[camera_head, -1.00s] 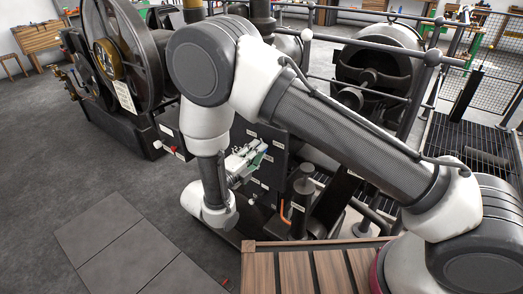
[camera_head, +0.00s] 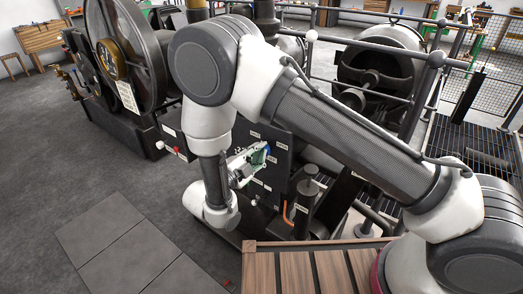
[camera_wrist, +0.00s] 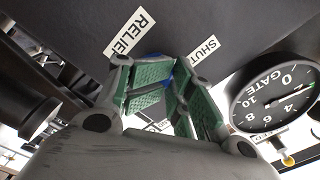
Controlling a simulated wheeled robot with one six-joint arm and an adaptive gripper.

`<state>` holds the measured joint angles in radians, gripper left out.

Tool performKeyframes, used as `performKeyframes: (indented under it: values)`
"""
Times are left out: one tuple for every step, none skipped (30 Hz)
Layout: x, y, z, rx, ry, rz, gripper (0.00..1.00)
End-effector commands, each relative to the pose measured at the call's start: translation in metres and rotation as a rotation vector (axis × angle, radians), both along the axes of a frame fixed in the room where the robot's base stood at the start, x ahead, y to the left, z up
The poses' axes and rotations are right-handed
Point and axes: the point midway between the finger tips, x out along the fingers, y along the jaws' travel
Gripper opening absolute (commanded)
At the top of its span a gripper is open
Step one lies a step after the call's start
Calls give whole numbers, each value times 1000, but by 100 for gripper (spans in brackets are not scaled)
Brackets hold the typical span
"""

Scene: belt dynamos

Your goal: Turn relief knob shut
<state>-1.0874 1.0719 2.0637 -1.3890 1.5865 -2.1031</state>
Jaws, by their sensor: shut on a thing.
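The relief knob (camera_wrist: 168,72) shows as a small blue patch between the green-padded fingers of my gripper (camera_wrist: 168,90) in the wrist view. Most of it is hidden by the fingers. My gripper is shut on it, close to the dark panel (camera_wrist: 235,30). A label whose visible letters read "RELIE" (camera_wrist: 130,33) is at upper left of the knob, and a "SHUT" label (camera_wrist: 197,52) is at its upper right. In the head view my gripper (camera_head: 260,157) meets the panel face, with a bit of blue at its tips. The knob's turn angle cannot be read.
A round "GATE" gauge (camera_wrist: 275,95) is right of my gripper in the wrist view. In the head view, a dark upright cylinder (camera_head: 303,205) stands right of the panel, a wooden slatted platform (camera_head: 310,270) is in front, and open floor (camera_head: 60,180) lies left.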

Motion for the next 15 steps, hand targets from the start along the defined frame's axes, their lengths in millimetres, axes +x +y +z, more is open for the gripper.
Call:
performKeyframes:
  values:
    - [0,-2,-5,-4,16,0,0]
    - [1,-2,-5,-8,19,0,0]
    - [1,-2,-5,-11,23,1,0]
    - [1,-2,-5,-12,25,0,0]
    - [1,-2,-5,-14,26,1,0]
    - [2,-2,-5,-15,27,1,0]
    - [2,-2,-5,-15,27,1,0]
    - [2,-3,-5,-16,28,2,0]
    - [2,-3,-5,-16,28,2,0]
    - [2,-3,-5,-15,29,1,0]
    - [2,-3,-5,-15,29,1,0]
    - [3,-3,-5,-15,30,2,0]
    - [3,-3,-5,-15,30,2,0]
    - [3,-4,-5,-15,30,2,0]
    - [3,-4,-5,-15,30,2,0]
